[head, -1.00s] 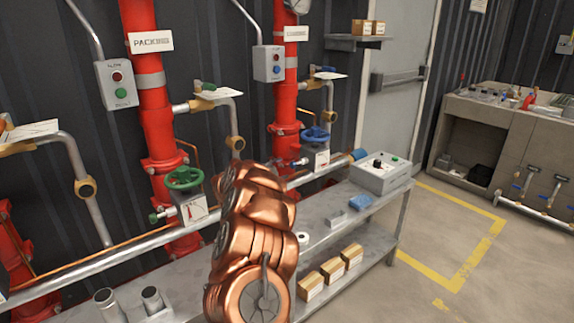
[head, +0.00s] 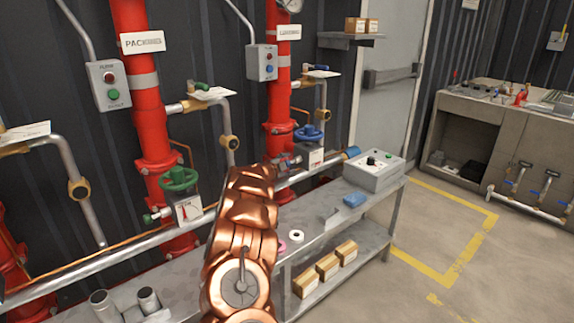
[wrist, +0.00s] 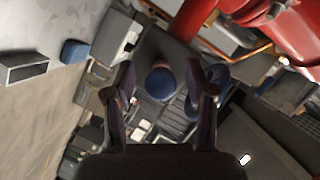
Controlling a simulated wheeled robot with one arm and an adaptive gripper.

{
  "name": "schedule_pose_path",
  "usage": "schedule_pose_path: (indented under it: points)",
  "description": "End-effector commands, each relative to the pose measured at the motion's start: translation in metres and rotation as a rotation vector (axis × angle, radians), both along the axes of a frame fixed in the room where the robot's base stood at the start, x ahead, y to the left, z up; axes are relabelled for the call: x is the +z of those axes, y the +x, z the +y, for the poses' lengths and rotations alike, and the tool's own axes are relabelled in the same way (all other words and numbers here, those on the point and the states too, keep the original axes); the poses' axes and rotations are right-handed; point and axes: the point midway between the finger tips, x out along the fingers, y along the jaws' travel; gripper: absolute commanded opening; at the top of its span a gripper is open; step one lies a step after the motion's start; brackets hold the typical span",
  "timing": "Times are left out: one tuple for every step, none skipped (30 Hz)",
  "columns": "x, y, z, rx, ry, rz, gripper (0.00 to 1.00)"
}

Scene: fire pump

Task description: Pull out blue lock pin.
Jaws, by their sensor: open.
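The blue lock pin shows in the wrist view as a round blue knob (wrist: 160,81), seen end-on between the fingers. The blue handwheel (wrist: 217,84) is partly behind the right finger there; in the head view the blue handwheel (head: 308,133) sits on the right-hand pipe run. My gripper (wrist: 162,92) is open, with a finger on each side of the knob and a gap to both. In the head view my gripper (head: 287,163) is small and dark beside the valve, and the pin is hidden behind it.
Red risers (head: 279,90) and a green handwheel (head: 178,179) stand close by. Floor to the right is clear.

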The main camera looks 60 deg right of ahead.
Motion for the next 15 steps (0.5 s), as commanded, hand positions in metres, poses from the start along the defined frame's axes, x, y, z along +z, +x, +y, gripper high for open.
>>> schedule_pose_path:
  points:
    - [-0.0001, 0.0, -0.0003, 0.0, 0.0, 0.0, 0.56]
    - [-0.0002, 0.0, -0.0003, 0.0, 0.0, 0.0, 0.56]
    - [-0.0001, 0.0, -0.0004, 0.0, 0.0, 0.0, 0.56]
    - [-0.0001, 0.0, -0.0003, 0.0, 0.0, 0.0, 0.56]
    - [-0.0001, 0.0, -0.0003, 0.0, 0.0, 0.0, 0.56]
    - [0.0, -0.0001, -0.0003, 0.0, 0.0, 0.0, 0.56]
    - [0.0001, 0.0, -0.0002, 0.0, 0.0, 0.0, 0.56]
    - [0.0001, -0.0001, -0.0002, -0.001, -0.001, 0.0, 0.53]
    - [0.0001, -0.0001, -0.0002, -0.001, -0.001, 0.0, 0.48]
    - [0.0001, 0.0, -0.0002, -0.001, -0.001, 0.0, 0.45]
    - [0.0001, 0.0, -0.0002, 0.0, 0.0, 0.0, 0.42]
    - [0.0002, 0.0, -0.0003, -0.001, -0.001, 0.0, 0.38]
    - [0.0002, 0.0, -0.0002, -0.001, -0.001, 0.0, 0.35]
    - [0.0002, 0.0, -0.0003, -0.001, -0.001, 0.0, 0.32]
    - [0.0001, -0.0001, -0.0002, -0.001, -0.001, 0.0, 0.28]
